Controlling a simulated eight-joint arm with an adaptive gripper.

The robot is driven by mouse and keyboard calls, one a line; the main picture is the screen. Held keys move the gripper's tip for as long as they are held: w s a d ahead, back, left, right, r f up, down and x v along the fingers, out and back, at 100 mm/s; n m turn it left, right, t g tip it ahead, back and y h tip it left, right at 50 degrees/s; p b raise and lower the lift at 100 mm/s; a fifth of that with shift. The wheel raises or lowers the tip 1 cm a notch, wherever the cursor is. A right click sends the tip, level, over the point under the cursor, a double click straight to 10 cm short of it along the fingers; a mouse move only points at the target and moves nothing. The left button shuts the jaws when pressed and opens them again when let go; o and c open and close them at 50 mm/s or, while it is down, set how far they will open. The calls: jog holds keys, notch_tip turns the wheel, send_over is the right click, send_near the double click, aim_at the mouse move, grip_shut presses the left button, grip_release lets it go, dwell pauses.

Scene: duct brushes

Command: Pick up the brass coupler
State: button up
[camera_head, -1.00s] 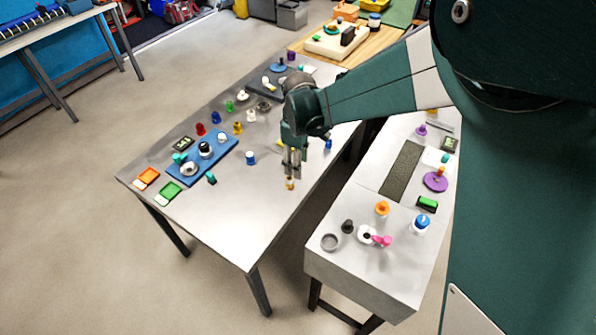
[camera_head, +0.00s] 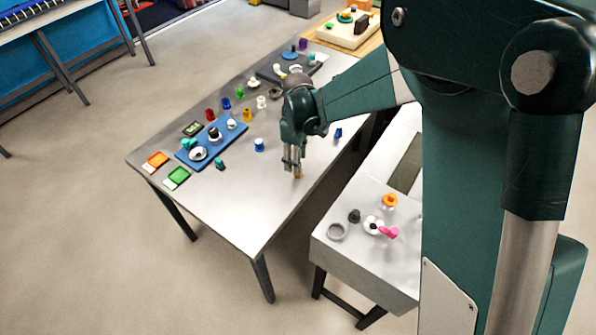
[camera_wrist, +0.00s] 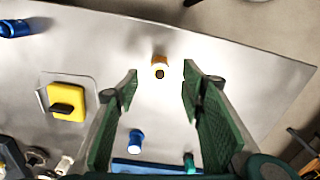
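The brass coupler (camera_wrist: 160,66) is a small orange-brown cylinder with a dark hole in its top. It stands on the grey metal table (camera_head: 235,207). In the wrist view my gripper (camera_wrist: 160,80) is open, with its green fingers on either side of the view and the coupler in line with the gap between their tips. In the head view the coupler (camera_head: 298,178) shows just below the fingertips of my gripper (camera_head: 292,167), mostly covered by them. Whether the tips are level with it I cannot tell.
In the wrist view, a yellow block (camera_wrist: 67,103) sits left of the fingers, and a blue cylinder (camera_wrist: 136,141) and a teal piece (camera_wrist: 189,162) are below. A blue tray (camera_head: 210,147) holds parts. A second bench (camera_head: 368,262) stands to the right across a gap.

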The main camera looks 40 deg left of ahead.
jog(key=shift+f, duration=0.25)
jog(key=shift+d+f+b, duration=0.1)
jog(key=shift+f+b, duration=0.35)
jog(key=shift+f, duration=2.15)
jog(key=c, duration=1)
